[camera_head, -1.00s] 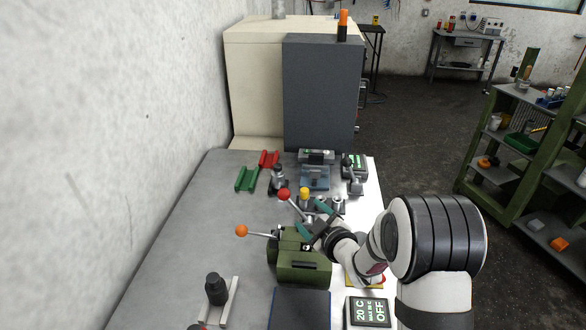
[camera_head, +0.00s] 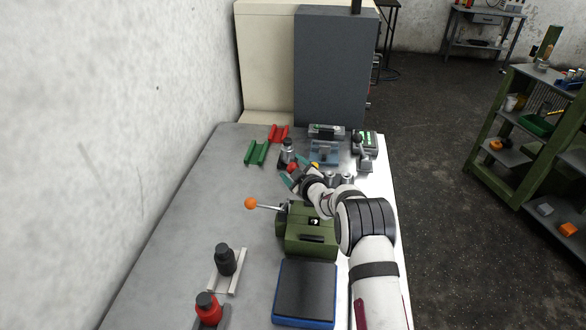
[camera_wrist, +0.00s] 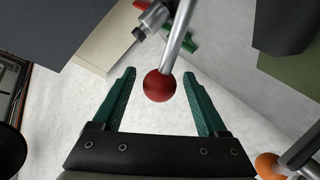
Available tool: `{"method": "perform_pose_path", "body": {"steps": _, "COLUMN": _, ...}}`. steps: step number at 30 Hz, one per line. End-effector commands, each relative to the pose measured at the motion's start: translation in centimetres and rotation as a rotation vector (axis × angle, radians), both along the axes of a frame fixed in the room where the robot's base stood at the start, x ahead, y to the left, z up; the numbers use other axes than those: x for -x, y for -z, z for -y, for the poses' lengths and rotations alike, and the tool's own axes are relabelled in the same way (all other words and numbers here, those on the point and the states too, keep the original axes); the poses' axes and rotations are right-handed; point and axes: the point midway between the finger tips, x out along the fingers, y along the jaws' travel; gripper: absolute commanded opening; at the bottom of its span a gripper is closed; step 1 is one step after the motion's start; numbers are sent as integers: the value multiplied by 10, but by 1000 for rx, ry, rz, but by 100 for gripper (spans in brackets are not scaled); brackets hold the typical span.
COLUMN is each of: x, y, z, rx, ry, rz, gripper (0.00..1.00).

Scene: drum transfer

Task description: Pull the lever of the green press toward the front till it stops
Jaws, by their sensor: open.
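The green press (camera_head: 310,238) stands on the bench, with an orange-balled lever (camera_head: 250,203) reaching out to its left. A red ball (camera_head: 293,167) on a metal rod shows behind the press; my gripper hides where its rod leads. My gripper (camera_head: 297,175) is at this red ball, with teal fingers apart. In the wrist view the red ball (camera_wrist: 159,86) lies between the open fingers (camera_wrist: 159,75), with a visible gap on both sides. Its rod runs up out of that view. The orange ball (camera_wrist: 268,165) is at the lower right there, outside the fingers.
A dark-topped blue plate (camera_head: 305,290) lies in front of the press. A black-knobbed part (camera_head: 225,261) and a red bottle-like part (camera_head: 208,308) stand front left. Green (camera_head: 257,153) and red (camera_head: 279,133) channels lie at the back. The left bench is mostly clear.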

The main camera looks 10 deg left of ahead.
Motion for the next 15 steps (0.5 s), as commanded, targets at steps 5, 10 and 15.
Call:
{"method": "perform_pose_path", "body": {"steps": 5, "x": 0, "y": 0, "z": 0, "rx": 0, "ry": 0, "rz": 0, "gripper": 76}}
{"method": "perform_pose_path", "body": {"steps": 10, "x": 0, "y": 0, "z": 0, "rx": 0, "ry": 0, "rz": 0, "gripper": 51}}
{"method": "perform_pose_path", "body": {"steps": 15, "x": 0, "y": 0, "z": 0, "rx": 0, "ry": 0, "rz": 0, "gripper": 20}}
